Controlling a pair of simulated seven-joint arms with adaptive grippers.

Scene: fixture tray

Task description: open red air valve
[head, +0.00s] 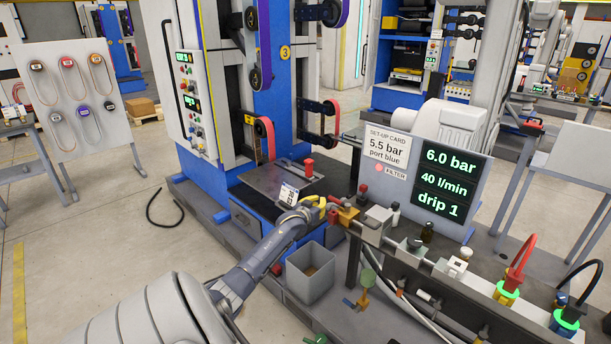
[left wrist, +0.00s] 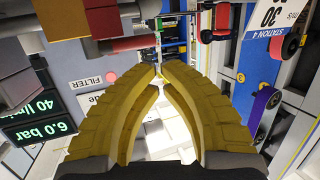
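A small red part (head: 363,188) stands up at the left end of the air line, just behind an orange block (head: 347,216). It looks like the red valve's handle, but it is too small to be sure. My left gripper (head: 325,203) is just left of the orange block, its yellow fingers pointing toward it. In the left wrist view the fingertips (left wrist: 160,70) meet or nearly meet, with nothing clearly held between them. A red rounded part (left wrist: 130,43) shows beyond and left of the tips there; contact cannot be told. My right gripper is not in view.
A display panel (head: 445,186) reads 6.0 bar, 40 l/min, drip 1, beside a set-up card (head: 388,150) reading 5.5 bar, port blue. Small dark bottles (head: 428,231) and fittings crowd the line. A red knob (head: 309,167) stands behind.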

